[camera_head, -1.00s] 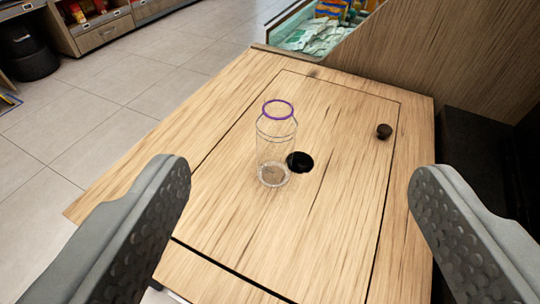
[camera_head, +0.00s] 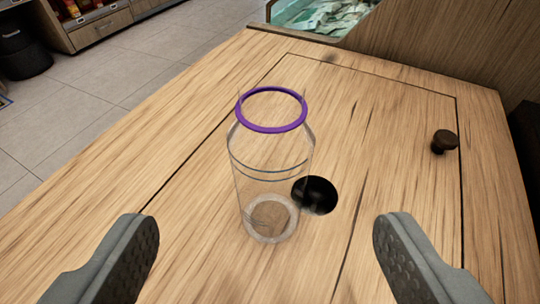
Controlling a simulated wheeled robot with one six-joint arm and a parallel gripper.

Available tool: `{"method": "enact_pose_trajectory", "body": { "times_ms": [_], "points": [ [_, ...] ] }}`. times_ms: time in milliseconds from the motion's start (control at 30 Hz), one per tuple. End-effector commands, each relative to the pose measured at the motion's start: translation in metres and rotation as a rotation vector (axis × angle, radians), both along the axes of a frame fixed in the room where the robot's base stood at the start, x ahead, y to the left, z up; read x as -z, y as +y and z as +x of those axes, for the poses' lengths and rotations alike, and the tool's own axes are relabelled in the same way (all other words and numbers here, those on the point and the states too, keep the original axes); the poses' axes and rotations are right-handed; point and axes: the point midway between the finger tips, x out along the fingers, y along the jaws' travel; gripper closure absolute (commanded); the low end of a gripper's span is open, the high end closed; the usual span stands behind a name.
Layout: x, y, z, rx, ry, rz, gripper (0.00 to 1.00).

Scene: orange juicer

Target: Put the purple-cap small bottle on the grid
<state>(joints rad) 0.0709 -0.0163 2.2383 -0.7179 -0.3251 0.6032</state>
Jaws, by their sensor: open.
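A clear small bottle (camera_head: 270,175) with a purple ring around its top stands upright on the wooden surface in the middle of the view. It looks empty and see-through. My gripper (camera_head: 262,250) is open, with one grey finger at the lower left and one at the lower right. The bottle stands between the lines of the two fingers, a little beyond the tips, and neither finger touches it. I see no grid in this view.
A round black hole (camera_head: 315,195) lies in the wooden top (camera_head: 400,120), just right of the bottle. A dark knob (camera_head: 444,141) stands at the right. A wooden wall (camera_head: 440,40) rises at the back right. The top around the bottle is otherwise clear.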

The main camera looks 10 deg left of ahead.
Motion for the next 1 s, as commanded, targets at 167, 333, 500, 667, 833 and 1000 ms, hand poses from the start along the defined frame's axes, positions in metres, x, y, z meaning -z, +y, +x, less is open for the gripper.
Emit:
{"method": "enact_pose_trajectory", "body": {
  "times_ms": [167, 333, 500, 667, 833, 1000],
  "points": [
    [0.011, 0.004, 0.023, 0.000, 0.002, 0.000, 0.24],
    [0.019, 0.007, 0.044, -0.001, 0.002, 0.000, 0.24],
    [0.025, 0.009, 0.058, 0.000, 0.001, -0.001, 0.24],
    [0.026, 0.010, 0.062, 0.000, -0.001, 0.000, 0.24],
    [0.030, 0.010, 0.071, 0.000, 0.000, 0.001, 0.24],
    [0.039, 0.011, 0.089, 0.000, 0.001, -0.001, 0.24]
  ]
}}
